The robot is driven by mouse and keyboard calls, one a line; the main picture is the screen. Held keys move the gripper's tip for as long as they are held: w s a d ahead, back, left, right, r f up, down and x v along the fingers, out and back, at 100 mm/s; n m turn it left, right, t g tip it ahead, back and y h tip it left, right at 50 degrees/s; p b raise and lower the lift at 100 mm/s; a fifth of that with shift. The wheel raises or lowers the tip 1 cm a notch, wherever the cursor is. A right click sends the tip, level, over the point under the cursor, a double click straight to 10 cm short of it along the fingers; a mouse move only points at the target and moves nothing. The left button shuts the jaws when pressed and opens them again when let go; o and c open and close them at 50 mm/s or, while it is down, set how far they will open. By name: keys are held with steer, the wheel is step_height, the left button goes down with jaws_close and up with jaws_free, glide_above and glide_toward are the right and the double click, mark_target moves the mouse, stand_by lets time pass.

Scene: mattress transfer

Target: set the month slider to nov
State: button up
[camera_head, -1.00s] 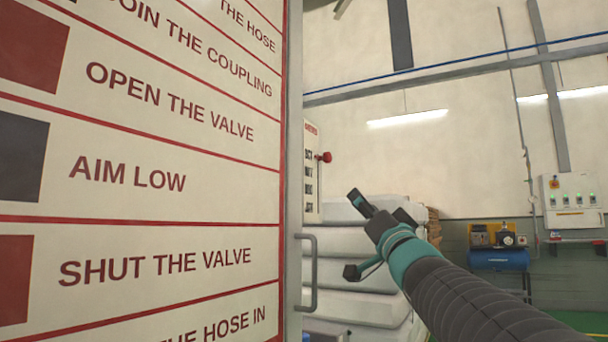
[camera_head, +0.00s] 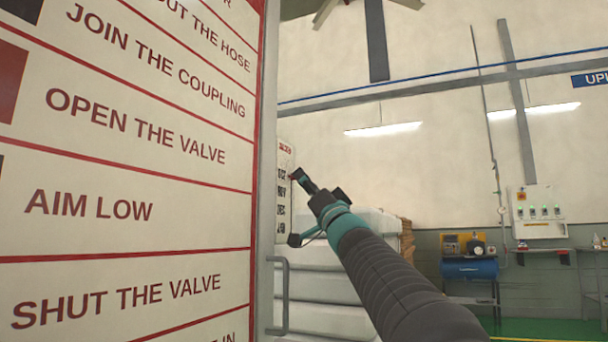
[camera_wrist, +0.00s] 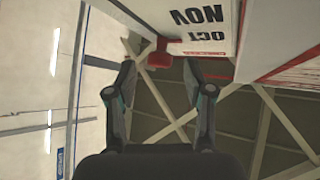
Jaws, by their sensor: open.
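The white month board (camera_head: 284,215) stands just past the large sign's edge, with OCT above NOV in its label column. It also shows upside down in the wrist view (camera_wrist: 222,15), with NOV (camera_wrist: 197,16) and OCT (camera_wrist: 207,37) readable. The slider's red knob (camera_wrist: 159,59) sticks out at the board's side edge, nearest the OCT end. My gripper (camera_wrist: 158,68) is open, and the knob appears between its fingertips; I cannot tell whether they touch it. In the head view my gripper (camera_head: 319,184) is beside the board and hides most of the knob.
A large sign panel (camera_head: 120,235) with a grey handle (camera_head: 284,295) fills the left, close to my arm. Stacked pale mattresses (camera_head: 335,287) stand behind my gripper. A blue compressor (camera_head: 470,269) and a wall control box (camera_head: 538,212) are farther right. Free room lies right of my arm.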

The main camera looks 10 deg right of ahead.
steer(key=shift+p+x, duration=0.3)
steer(key=shift+x, duration=0.9)
jaws_close()
